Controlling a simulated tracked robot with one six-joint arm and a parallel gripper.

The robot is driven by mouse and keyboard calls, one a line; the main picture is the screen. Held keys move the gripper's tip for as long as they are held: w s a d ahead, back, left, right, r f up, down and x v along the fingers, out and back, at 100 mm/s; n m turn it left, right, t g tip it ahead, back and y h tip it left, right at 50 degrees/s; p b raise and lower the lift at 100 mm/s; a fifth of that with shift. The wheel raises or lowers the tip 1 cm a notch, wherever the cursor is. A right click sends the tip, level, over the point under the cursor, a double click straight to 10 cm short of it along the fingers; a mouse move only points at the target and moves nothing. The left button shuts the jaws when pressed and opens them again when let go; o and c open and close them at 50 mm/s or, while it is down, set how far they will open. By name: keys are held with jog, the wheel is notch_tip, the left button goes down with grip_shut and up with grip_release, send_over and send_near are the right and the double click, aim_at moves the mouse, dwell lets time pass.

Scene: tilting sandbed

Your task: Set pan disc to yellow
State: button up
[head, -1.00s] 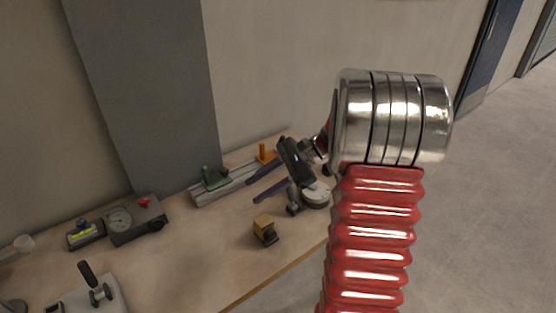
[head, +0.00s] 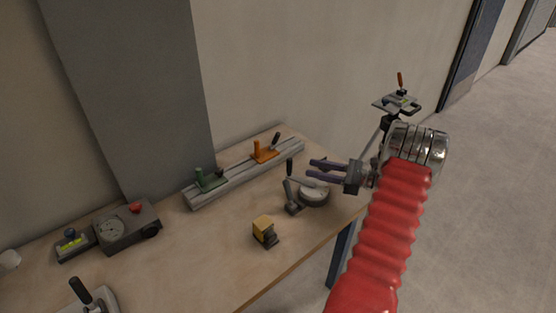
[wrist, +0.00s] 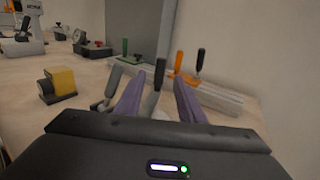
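My gripper (head: 312,171) is open, its two purple fingers apart and pointing left above the right end of the bench. Just below it is a round grey disc-shaped device (head: 314,196) with a pale top, partly covered by a finger. Dark upright levers (head: 291,198) stand beside the disc. In the wrist view the purple fingers (wrist: 158,98) are apart, with a grey lever (wrist: 154,92) showing between them; contact cannot be told. A stand with a flat head (head: 396,103), an orange-topped handle and a yellow-green spot rises behind my arm. I cannot tell which part is the pan disc.
A yellow-and-dark block (head: 264,230) sits near the bench's front edge. A grey rail (head: 235,184) with green and orange clamps lies at the back. A dial box (head: 128,228) and a small level (head: 73,244) are at left. Bare bench lies between them.

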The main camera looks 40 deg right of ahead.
dwell(0.4)
jog(key=x, duration=1.3)
jog(key=shift+w, duration=0.3)
jog(key=shift+a, duration=0.1)
grip_shut()
